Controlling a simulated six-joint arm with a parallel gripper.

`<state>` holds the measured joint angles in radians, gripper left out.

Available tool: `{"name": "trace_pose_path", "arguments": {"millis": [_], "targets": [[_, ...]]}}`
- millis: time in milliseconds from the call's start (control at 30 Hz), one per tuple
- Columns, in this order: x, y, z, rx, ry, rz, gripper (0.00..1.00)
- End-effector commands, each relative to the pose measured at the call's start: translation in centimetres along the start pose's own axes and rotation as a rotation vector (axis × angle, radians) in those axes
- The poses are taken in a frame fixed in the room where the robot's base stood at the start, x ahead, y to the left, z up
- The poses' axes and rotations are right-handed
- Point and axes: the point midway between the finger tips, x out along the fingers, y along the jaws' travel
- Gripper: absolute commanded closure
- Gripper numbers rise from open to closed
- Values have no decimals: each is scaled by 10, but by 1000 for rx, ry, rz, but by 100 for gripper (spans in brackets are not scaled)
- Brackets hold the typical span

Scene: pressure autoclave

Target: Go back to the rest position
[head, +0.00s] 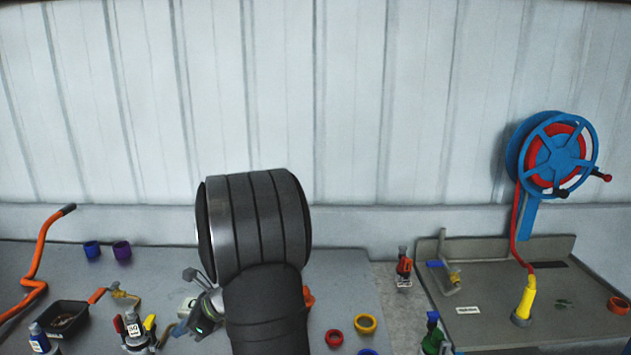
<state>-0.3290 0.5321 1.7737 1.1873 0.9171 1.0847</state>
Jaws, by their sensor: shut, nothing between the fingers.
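My dark arm rises large in the lower middle of the head view and hides part of the bench behind it. My gripper (191,277) shows just left of the arm, partly hidden by it, with a small green light on its body. Its fingers are small in the picture and look shut and empty. It appears above the left bench (345,280), and I see it touching nothing. The autoclave cannot be made out clearly in this view.
A black bin (62,318), an orange bent handle (38,265) and blue (92,250) and purple (122,250) cups stand left. Red (334,338) and yellow (366,323) rings lie right of my arm. A blue hose reel (553,155) hangs above the right bench (490,278).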

Motion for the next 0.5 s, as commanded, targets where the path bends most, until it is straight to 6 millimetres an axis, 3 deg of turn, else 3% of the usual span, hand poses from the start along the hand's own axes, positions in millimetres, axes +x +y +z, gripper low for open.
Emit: {"name": "trace_pose_path", "arguments": {"millis": [500], "targets": [[1, 0, -9, 0, -85, 0, 100]]}}
